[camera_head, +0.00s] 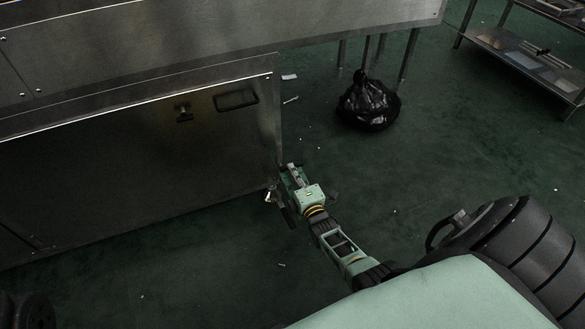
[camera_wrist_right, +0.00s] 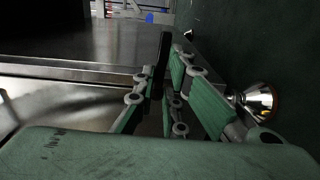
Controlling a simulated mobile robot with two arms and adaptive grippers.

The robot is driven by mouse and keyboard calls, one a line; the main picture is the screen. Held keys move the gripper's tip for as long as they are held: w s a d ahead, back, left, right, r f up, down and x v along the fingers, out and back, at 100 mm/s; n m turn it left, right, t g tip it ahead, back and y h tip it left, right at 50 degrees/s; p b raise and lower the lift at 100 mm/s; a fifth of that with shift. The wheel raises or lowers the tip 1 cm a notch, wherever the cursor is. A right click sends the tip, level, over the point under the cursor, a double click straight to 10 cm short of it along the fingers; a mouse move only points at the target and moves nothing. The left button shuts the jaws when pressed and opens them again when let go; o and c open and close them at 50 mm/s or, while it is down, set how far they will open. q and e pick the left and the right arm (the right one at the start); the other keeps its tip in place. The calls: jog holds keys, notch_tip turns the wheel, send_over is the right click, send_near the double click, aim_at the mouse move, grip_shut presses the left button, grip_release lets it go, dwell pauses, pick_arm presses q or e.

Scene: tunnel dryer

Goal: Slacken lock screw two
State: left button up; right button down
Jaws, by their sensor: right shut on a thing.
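My right gripper (camera_head: 288,187) is low at the near right corner of the steel dryer housing (camera_head: 150,150). In the right wrist view, its green-padded fingers (camera_wrist_right: 166,82) are closed around a narrow black bar-like part (camera_wrist_right: 164,52), probably the handle of a lock screw. Much of that part is hidden between the fingers, and no number shows on it. A shiny cone-shaped metal part (camera_wrist_right: 257,99) is beside the right finger. My left gripper is out of view.
A black rubbish bag (camera_head: 368,102) lies on the green floor behind the gripper. A steel shelf table (camera_head: 520,55) stands at the back right. The housing panel has a recessed handle (camera_head: 236,99). The floor between bag and arm is mostly clear, with small scraps.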

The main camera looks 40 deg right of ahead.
jog(key=shift+d+r, duration=0.1)
jog(key=shift+r, duration=0.05)
dwell(0.3)
jog(key=c, duration=2)
grip_release()
jog(key=shift+o, duration=0.8)
jog(key=shift+s, duration=0.15)
jog(key=v, duration=1.2)
